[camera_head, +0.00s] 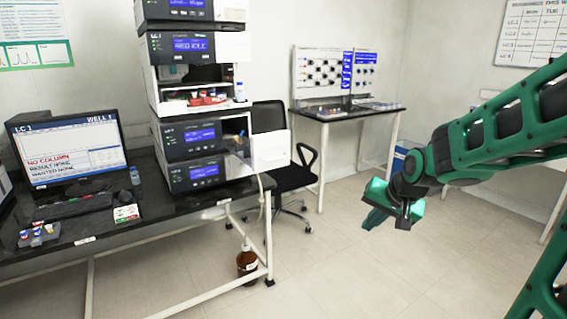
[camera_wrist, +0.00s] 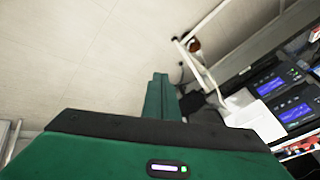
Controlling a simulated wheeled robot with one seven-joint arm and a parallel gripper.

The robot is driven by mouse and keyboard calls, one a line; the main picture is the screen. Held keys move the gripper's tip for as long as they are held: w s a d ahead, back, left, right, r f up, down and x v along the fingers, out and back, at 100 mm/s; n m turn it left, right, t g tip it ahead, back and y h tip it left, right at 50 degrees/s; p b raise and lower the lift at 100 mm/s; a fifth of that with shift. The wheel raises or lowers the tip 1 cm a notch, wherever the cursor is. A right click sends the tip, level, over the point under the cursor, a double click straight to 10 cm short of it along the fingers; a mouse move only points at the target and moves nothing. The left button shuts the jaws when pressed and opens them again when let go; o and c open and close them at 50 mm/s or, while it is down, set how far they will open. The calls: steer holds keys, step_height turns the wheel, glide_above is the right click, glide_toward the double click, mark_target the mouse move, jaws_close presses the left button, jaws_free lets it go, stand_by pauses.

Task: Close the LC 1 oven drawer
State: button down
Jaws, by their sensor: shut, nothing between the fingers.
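The LC 1 stack (camera_head: 190,140) stands on the dark bench, right of the monitor (camera_head: 65,150) marked LC 1. A white panel (camera_head: 271,150) sticks out on the right of the stack at the height of its lower modules; it looks like the open drawer's front, but I cannot read a label on it. It also seems to show in the wrist view (camera_wrist: 258,121), beside the blue displays. My gripper (camera_head: 374,217) is in free air over the floor, well right of the panel and apart from it. In the wrist view its green fingers (camera_wrist: 160,82) are together and empty.
A black office chair (camera_head: 285,160) stands just behind the panel. A small table (camera_head: 345,113) with a board is at the back. A brown bottle (camera_head: 246,261) stands on the floor under the bench. The floor between bench and gripper is clear.

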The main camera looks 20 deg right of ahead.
steer(key=w+a+r+m+t+y, duration=0.2)
steer(key=w+a+r+t, duration=0.1)
steer(key=w, duration=0.4)
steer(key=w+a+r+m+t+y, duration=0.1)
steer(key=w+a+r+m+t, duration=0.15)
steer(key=w, duration=0.55)
steer(key=w+a+r+m+t+y, duration=0.2)
steer(key=w+a+r+t, duration=0.15)
steer(key=w, duration=0.35)
steer(key=f+x, duration=0.1)
steer(key=x, duration=1.3)
steer(key=shift+s+f+g, duration=0.15)
steer(key=shift+f+g, duration=0.05)
steer(key=shift+g, duration=0.1)
steer(key=shift+a, duration=0.1)
